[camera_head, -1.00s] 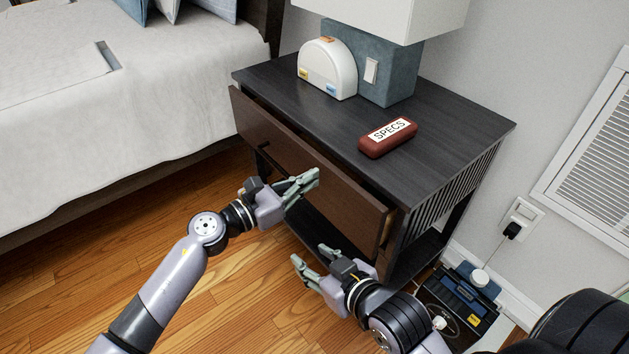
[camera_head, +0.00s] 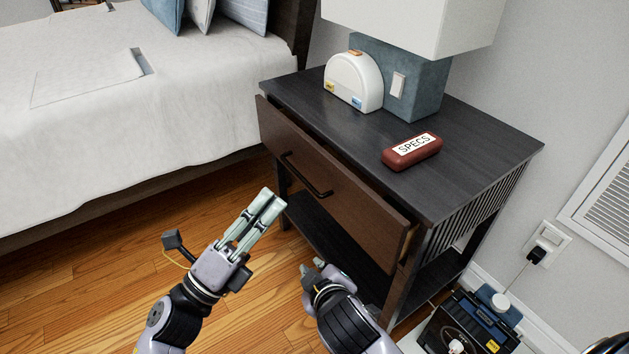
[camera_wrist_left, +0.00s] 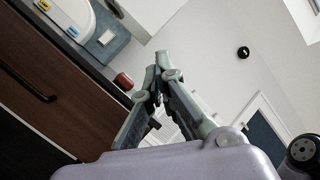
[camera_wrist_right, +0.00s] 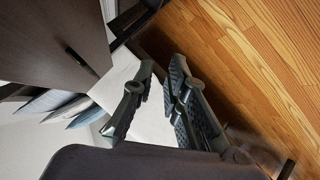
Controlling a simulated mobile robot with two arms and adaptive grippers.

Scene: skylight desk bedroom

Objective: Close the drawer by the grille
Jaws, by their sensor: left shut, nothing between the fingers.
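The drawer (camera_head: 335,180) is a dark brown panel with a black bar handle (camera_head: 306,175) at the front of a dark nightstand (camera_head: 470,160). It stands out from the cabinet, partly open. The grille (camera_head: 608,190) is a white louvred panel on the wall at right. My left gripper (camera_head: 272,199) is shut and empty, in front of the drawer's left part, apart from it. The drawer front and handle also show in the left wrist view (camera_wrist_left: 50,75). My right gripper (camera_head: 313,266) is low before the nightstand; its fingers look apart and empty in the right wrist view (camera_wrist_right: 160,75).
On the nightstand top are a red SPECS case (camera_head: 411,152), a white rounded clock-like object (camera_head: 353,82) and a blue-based lamp (camera_head: 400,85). A bed (camera_head: 110,120) stands at left. A dark device (camera_head: 470,325) lies at lower right. Wood floor is clear at left.

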